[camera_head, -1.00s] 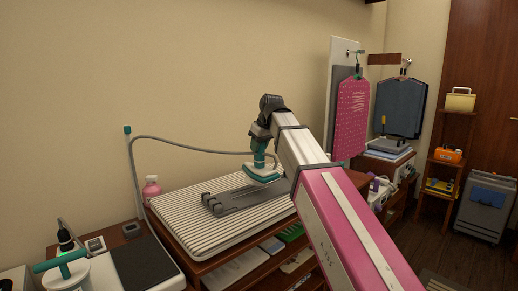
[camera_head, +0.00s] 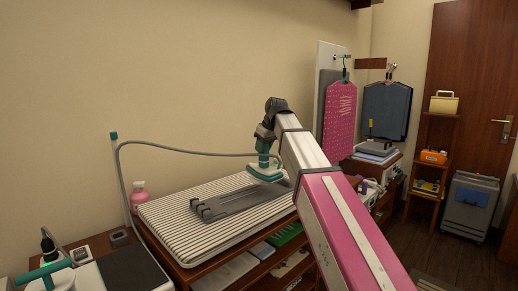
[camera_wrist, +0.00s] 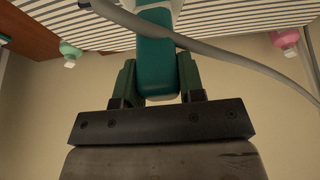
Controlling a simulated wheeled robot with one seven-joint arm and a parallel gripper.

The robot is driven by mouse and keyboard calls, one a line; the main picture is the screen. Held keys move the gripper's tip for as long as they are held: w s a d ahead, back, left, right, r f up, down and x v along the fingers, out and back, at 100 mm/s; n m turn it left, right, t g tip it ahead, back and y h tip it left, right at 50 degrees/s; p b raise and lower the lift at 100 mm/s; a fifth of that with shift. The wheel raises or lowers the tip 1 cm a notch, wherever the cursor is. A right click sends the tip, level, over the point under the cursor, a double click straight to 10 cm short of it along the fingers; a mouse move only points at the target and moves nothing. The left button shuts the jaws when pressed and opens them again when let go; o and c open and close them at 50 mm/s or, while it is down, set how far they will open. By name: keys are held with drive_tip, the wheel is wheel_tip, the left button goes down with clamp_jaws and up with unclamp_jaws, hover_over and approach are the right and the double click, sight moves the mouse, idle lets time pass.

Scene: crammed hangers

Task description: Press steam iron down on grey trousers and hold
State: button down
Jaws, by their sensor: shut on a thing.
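The steam iron (camera_head: 265,172) is teal and white, with a hose running off to the left. My gripper (camera_head: 264,138) is shut on its teal handle, which also shows between the fingers in the wrist view (camera_wrist: 156,62). The grey trousers (camera_head: 232,203) lie folded flat on a striped ironing pad (camera_head: 165,222). The iron is at the far right end of the trousers, low over them. My arm hides part of that side, and I cannot tell whether the soleplate touches the cloth.
The grey hose (camera_head: 200,152) arches from a post (camera_head: 121,170) at the left. A pink bottle (camera_head: 138,194) stands behind the pad's left corner. A pink garment (camera_head: 339,120) and dark clothes (camera_head: 386,108) hang at the right. A shelf with boxes (camera_head: 432,157) stands beyond.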

sight(263, 163)
idle(0.3)
drive_tip(key=shift+f, duration=2.9)
drive_tip(key=shift+s+f, duration=0.1)
drive_tip(key=shift+f, duration=0.6)
idle(1.1)
drive_tip(key=shift+r, duration=3.6)
